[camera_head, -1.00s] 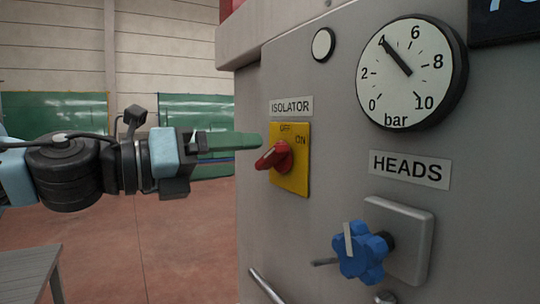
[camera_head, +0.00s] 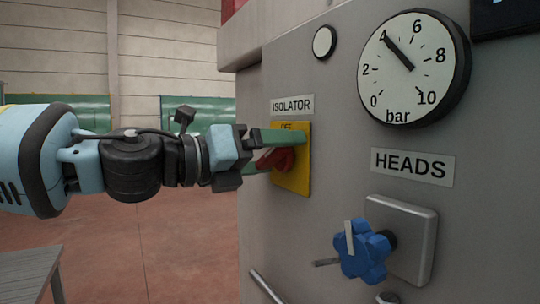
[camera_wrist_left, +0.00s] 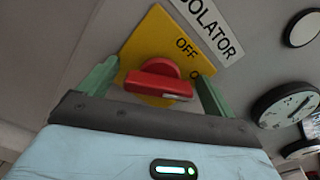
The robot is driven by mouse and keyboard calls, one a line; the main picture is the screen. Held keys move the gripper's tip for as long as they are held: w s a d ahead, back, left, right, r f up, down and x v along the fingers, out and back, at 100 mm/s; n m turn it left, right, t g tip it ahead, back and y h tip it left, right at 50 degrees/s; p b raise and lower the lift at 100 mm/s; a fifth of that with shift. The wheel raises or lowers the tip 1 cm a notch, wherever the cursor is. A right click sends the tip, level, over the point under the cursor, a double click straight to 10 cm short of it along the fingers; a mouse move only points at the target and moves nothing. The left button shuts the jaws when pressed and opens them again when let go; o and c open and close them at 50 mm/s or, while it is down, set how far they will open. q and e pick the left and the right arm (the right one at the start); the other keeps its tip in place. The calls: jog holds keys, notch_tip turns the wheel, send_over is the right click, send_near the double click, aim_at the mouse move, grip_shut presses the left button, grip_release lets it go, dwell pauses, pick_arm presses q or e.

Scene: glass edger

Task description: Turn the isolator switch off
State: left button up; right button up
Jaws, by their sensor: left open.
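The isolator switch is a red handle (camera_head: 276,159) on a yellow plate (camera_head: 303,170) fixed to the grey machine front. The plate reads OFF at its top; ON shows partly in the wrist view. My left gripper (camera_head: 275,150) is open at the switch, its green fingers on either side of the red handle. In the left wrist view the red handle (camera_wrist_left: 158,80) lies between the two spread fingers (camera_wrist_left: 158,92). I cannot tell whether the fingers touch it. Part of the handle and plate is hidden behind the upper finger. My right gripper is out of view.
An ISOLATOR label (camera_head: 292,105) sits above the plate. To the right are a round bar gauge (camera_head: 412,68), a HEADS label (camera_head: 412,166) and a blue knob (camera_head: 362,252) sticking out. A metal bar (camera_head: 268,287) is below the switch. Open floor lies to the left.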

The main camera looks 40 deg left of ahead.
pick_arm(q)
jog(key=c, duration=1)
jog(key=shift+o, duration=0.2)
jog(key=n+p, duration=0.1)
jog(key=n, duration=0.2)
jog(key=shift+n, duration=0.4)
jog(key=n+p, duration=0.1)
jog(key=n, duration=0.4)
jog(key=shift+f+p, duration=0.1)
jog(key=shift+p, duration=0.2)
jog(key=shift+a+f+n, duration=0.1)
jog(key=shift+n, duration=1.3)
jog(key=o, duration=1)
jog(key=shift+c, duration=0.2)
